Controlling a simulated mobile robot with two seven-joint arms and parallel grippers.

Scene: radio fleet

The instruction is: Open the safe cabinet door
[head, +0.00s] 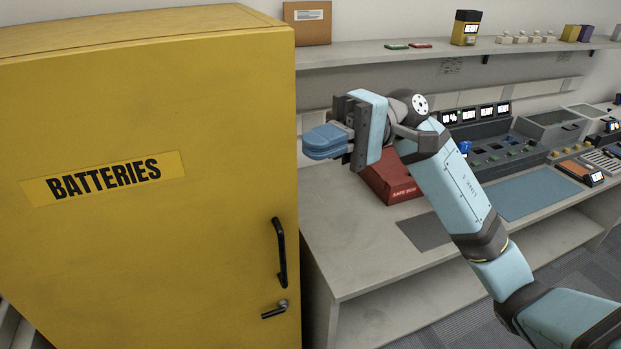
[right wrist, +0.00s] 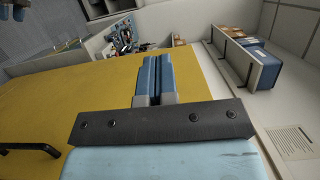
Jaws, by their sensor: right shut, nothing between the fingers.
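The yellow safe cabinet (head: 120,240) stands at the left of the head view with a "BATTERIES" label (head: 104,180) on its door. The door looks shut. A black vertical handle (head: 279,252) sits near its right edge, with a small lever latch (head: 275,309) below. My right gripper (head: 312,143) is shut and empty, in front of the shelf side, to the right of the door's edge and above the handle. In the right wrist view its blue fingers (right wrist: 154,75) are together, with the yellow door (right wrist: 60,90) behind and the handle (right wrist: 30,148) at lower left. My left gripper is not in view.
A workbench (head: 350,240) runs to the right of the cabinet, with a red box (head: 388,183), a blue mat (head: 527,195) and a row of chargers (head: 490,150). A shelf (head: 370,55) above carries a cardboard box (head: 307,24) and small items.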

